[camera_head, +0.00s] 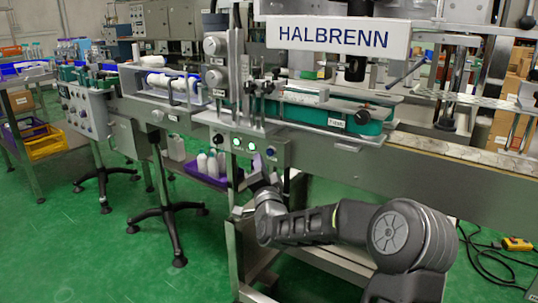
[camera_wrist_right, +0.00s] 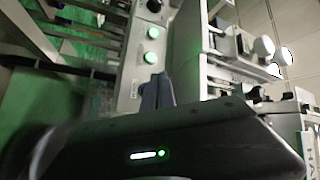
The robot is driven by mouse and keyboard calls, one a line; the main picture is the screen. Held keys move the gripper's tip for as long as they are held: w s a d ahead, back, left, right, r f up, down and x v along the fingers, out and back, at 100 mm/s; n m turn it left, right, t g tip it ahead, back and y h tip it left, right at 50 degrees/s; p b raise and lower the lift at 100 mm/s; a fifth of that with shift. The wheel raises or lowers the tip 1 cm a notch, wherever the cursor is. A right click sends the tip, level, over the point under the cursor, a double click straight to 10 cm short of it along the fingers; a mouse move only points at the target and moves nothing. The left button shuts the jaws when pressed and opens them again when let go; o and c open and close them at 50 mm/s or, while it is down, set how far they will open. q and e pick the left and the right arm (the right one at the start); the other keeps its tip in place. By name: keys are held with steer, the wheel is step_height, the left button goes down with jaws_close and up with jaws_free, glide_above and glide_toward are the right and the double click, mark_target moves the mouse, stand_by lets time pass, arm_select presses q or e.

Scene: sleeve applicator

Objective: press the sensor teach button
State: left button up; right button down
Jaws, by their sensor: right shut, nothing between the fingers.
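A grey control panel (camera_head: 244,137) on the machine's front carries a row of round buttons. Several glow green, among them one lit button (camera_head: 251,146) and another lit button (camera_head: 236,142). I cannot read which is the sensor teach button. In the right wrist view the panel shows a green button (camera_wrist_right: 150,57), another green button (camera_wrist_right: 153,32) and a dark knob (camera_wrist_right: 154,6). My right gripper (camera_head: 257,178) is just below the panel, empty. Its dark fingers (camera_wrist_right: 157,92) are together, apart from the nearest green button in that picture. My left gripper is not in view.
The HALBRENN machine with its conveyor (camera_head: 440,149) runs across the back. A purple crate (camera_head: 203,174) with white bottles stands below the panel to the left.

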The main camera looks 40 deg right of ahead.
steer(key=shift+s+a, duration=0.25)
steer(key=shift+a, duration=0.5)
steer(key=shift+s+a, duration=0.2)
steer(key=shift+a, duration=0.5)
